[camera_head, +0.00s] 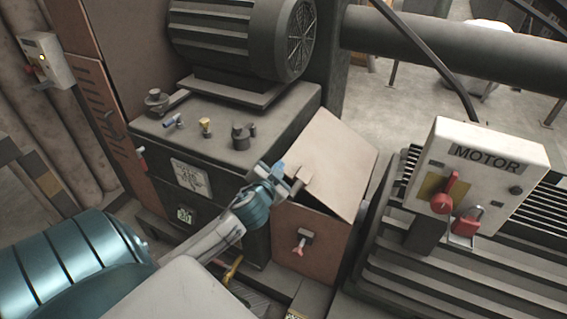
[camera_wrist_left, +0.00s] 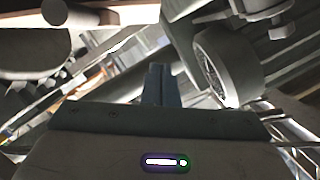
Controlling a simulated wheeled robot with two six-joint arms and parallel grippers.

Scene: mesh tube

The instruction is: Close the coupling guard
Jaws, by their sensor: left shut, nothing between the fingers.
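The coupling guard is a rust-brown box (camera_head: 308,262) right of the pump unit. Its beige lid (camera_head: 335,160) is tilted up, with a dark gap between its front edge and the box. A small tab (camera_head: 303,174) sits at the lid's left edge. A latch with a red tip (camera_head: 299,247) is on the box front. My left gripper (camera_head: 281,178) is at the lid's left edge by the tab; I cannot tell if they touch. Its fingers show together and empty in the left wrist view (camera_wrist_left: 161,84). My right gripper is not in view.
A white MOTOR switch box (camera_head: 480,165) with red handles stands at the right, above a finned housing (camera_head: 440,280). A thick pipe (camera_head: 440,48) runs behind.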

